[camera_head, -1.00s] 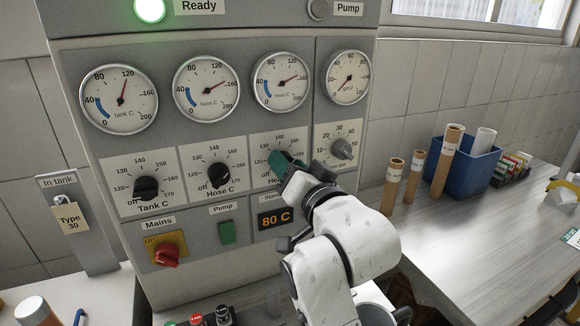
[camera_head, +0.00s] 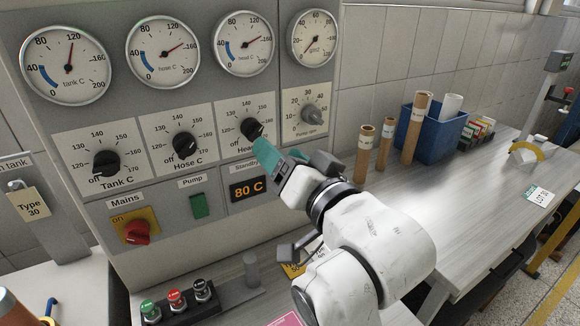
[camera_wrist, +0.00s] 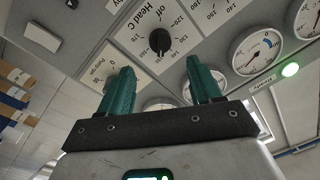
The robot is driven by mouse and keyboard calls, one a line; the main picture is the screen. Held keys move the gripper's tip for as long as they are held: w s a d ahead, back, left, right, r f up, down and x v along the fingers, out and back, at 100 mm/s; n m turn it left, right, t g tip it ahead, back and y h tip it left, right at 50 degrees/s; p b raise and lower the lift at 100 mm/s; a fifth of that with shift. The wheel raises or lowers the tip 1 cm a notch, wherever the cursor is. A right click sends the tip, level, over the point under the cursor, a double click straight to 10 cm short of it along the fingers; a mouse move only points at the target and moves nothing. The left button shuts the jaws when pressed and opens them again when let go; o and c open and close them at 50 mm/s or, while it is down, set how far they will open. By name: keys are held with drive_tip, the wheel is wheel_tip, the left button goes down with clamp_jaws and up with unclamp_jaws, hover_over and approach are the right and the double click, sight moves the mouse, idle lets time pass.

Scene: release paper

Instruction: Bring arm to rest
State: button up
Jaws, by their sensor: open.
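My gripper (camera_head: 284,158) is at the centre of the head view, in front of the control panel (camera_head: 225,97), just below and to the right of the Head C knob (camera_head: 251,129). In the wrist view its two green fingers (camera_wrist: 161,88) stand wide apart with nothing between them. The black Head C knob (camera_wrist: 160,41) shows beyond the fingertips, apart from them. My white arm reaches in from the bottom right of the head view.
The Tank C knob (camera_head: 106,163), Hose C knob (camera_head: 184,144) and red Mains switch (camera_head: 136,232) are left of my gripper. A blue bin (camera_head: 433,134) and cardboard tubes (camera_head: 364,152) stand on the right bench (camera_head: 460,190). A button box (camera_head: 178,300) is below.

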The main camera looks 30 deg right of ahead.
drive_tip(key=shift+s, duration=1.05)
